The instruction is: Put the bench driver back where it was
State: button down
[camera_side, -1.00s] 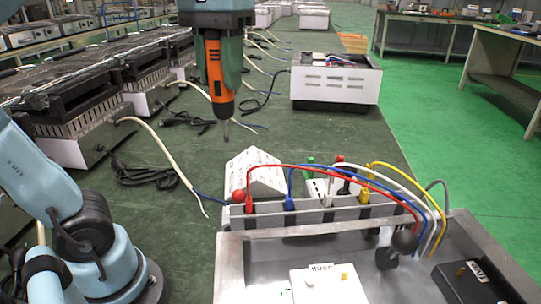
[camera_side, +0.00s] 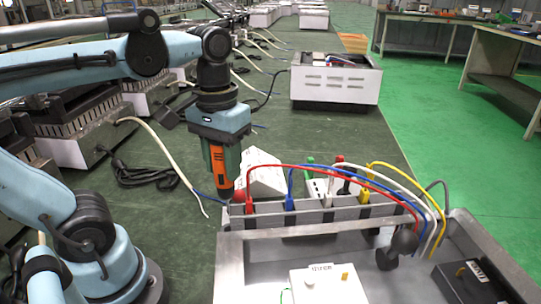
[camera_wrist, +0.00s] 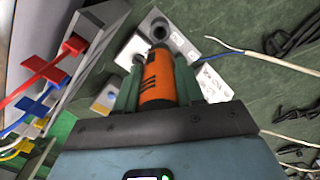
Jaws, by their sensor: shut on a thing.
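The bench driver (camera_side: 217,163) is an orange and black tool. My gripper (camera_side: 221,158) is shut around its body and holds it upright, nose down, just left of the white sloped block (camera_side: 263,177). In the wrist view the driver (camera_wrist: 158,80) sits between the green fingers of my gripper (camera_wrist: 157,88). Its lower end is near the white block, which has a dark round ring (camera_wrist: 168,38) on it. The side view does not show clearly whether the tip touches anything.
A grey rack (camera_side: 310,212) with red, blue, white and yellow leads stands right of the driver, above a metal tray (camera_side: 240,250). A white box with a sign (camera_side: 330,284) lies in the tray. A loose cable (camera_side: 175,165) lies at left on the green bench.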

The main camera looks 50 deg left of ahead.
aim_at(227, 203)
jog(key=shift+f, duration=4.4)
jog(key=shift+f, duration=0.4)
jog(key=c, duration=0.7)
grip_release()
notch_tip(227, 203, up, 12)
jog(key=shift+r, duration=0.25)
jog(key=w+f+m+t, duration=0.4)
jog(key=w+f+t, duration=0.1)
jog(key=f+t, duration=0.2)
jog(key=shift+w+f+m, duration=0.3)
jog(key=shift+w+f, duration=0.1)
jog(key=shift+f, duration=0.45)
